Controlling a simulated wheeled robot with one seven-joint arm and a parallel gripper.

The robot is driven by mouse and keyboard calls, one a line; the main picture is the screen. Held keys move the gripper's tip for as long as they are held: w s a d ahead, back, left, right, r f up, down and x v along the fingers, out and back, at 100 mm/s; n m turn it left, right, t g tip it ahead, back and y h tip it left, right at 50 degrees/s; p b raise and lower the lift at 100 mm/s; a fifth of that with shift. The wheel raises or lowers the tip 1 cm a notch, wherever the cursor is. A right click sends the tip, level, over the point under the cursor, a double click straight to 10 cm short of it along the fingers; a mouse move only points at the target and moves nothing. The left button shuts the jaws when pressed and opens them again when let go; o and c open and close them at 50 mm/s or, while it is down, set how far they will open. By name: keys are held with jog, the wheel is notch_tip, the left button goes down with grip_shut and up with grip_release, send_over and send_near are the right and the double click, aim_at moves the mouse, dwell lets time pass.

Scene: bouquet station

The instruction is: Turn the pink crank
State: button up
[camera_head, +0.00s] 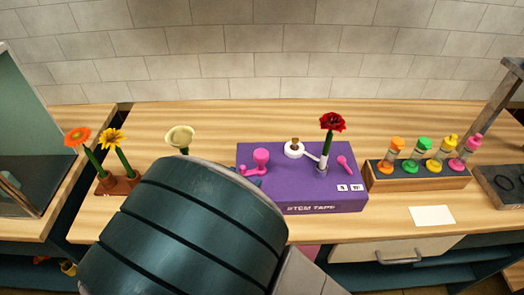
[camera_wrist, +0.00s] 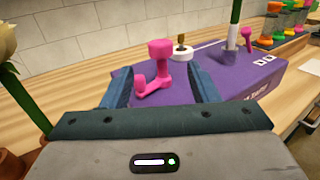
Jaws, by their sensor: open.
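The pink crank (camera_head: 260,158) stands on the left part of the purple stem tape box (camera_head: 320,207). In the wrist view the crank (camera_wrist: 160,68) has a tall post with a round top and a low arm ending in a small knob at left. My gripper (camera_wrist: 160,83) is open, with one blue finger on each side of the crank in this view. I see no clear contact, and the exact gap is hard to judge. In the head view my dark arm hides most of the gripper.
A red flower (camera_head: 332,122) stands upright on the box beside a white spool (camera_head: 294,148) and a small pink lever (camera_head: 345,162). A pale flower (camera_head: 180,137) stands left. A rack of colored pieces (camera_head: 420,180) and a white card (camera_head: 432,216) lie right.

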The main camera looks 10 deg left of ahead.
aim_at(257, 160)
jog(key=p+x, duration=0.1)
jog(key=x, duration=0.8)
jog(key=shift+w+d+f, duration=0.1)
jog(key=shift+w+d, duration=0.05)
jog(key=shift+w, duration=0.1)
jog(key=c, duration=0.9)
